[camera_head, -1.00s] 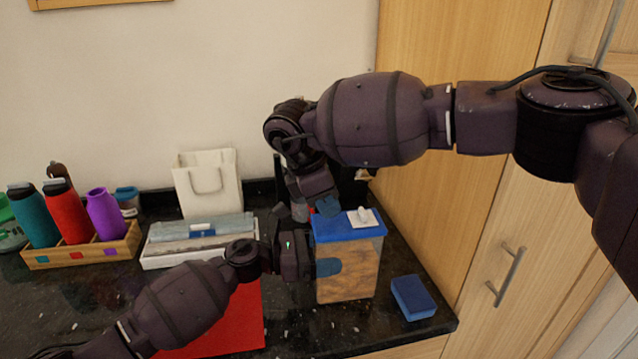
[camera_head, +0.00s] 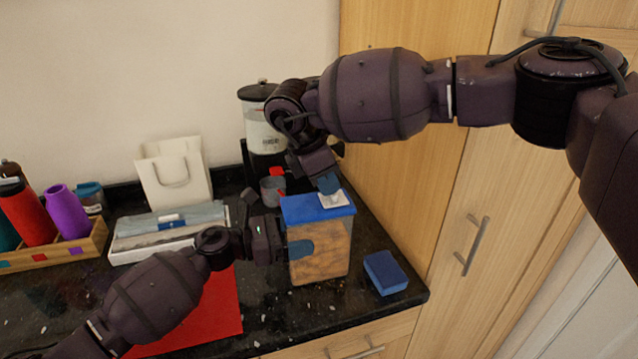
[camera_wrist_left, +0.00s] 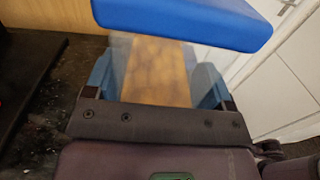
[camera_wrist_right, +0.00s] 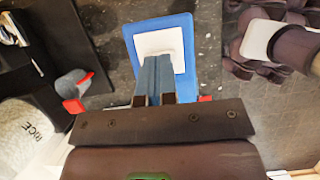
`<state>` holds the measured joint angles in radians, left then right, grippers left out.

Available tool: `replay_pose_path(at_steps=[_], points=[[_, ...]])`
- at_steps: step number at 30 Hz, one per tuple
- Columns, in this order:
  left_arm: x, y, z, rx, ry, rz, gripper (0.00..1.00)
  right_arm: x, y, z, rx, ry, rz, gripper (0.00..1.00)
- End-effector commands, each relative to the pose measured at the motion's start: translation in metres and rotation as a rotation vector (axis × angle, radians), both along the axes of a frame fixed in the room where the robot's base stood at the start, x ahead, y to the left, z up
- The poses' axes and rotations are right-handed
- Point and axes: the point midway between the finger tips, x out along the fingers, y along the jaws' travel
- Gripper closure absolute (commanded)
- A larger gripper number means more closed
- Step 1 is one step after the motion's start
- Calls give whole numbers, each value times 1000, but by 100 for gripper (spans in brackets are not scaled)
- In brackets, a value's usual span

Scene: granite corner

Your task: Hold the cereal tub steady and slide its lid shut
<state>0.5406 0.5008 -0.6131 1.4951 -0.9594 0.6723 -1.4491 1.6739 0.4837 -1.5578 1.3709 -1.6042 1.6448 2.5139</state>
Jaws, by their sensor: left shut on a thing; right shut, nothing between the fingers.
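The cereal tub (camera_head: 325,262) is a clear box of brown cereal, upright near the counter's right front. Its blue top (camera_head: 300,208) carries a white sliding lid (camera_head: 336,203), at the right part of the top in the head view. My left gripper (camera_head: 300,248) is shut on the tub from the left; the left wrist view shows its blue fingers on both sides of the tub (camera_wrist_left: 160,75). My right gripper (camera_head: 328,183) is shut and empty. Its fingertips overlap the white lid (camera_wrist_right: 172,42) in the right wrist view; whether they touch it is unclear. The lid's knob is hidden.
A blue block (camera_head: 385,272) lies right of the tub. A grey mug (camera_head: 272,190) and a white canister (camera_head: 262,130) stand behind it. A red mat (camera_head: 215,305) and a file tray (camera_head: 165,240) lie left. A wooden cupboard (camera_head: 415,200) rises close on the right.

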Motion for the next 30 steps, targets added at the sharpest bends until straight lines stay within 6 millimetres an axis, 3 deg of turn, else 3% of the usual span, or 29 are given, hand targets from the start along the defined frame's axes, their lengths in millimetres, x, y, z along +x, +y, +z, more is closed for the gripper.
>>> replay_pose_path(at_steps=[13,17,22,30], points=[[0,0,0,-1,1,0,63,1,-4,-2,-2,2,0,100],[0,0,0,-1,1,0,63,-2,7,-1,-1,2,2,100],[0,0,0,-1,0,0,63,-10,37,-1,0,2,5,100],[0,0,0,0,1,1,63,-14,54,52,-1,-2,2,100]])
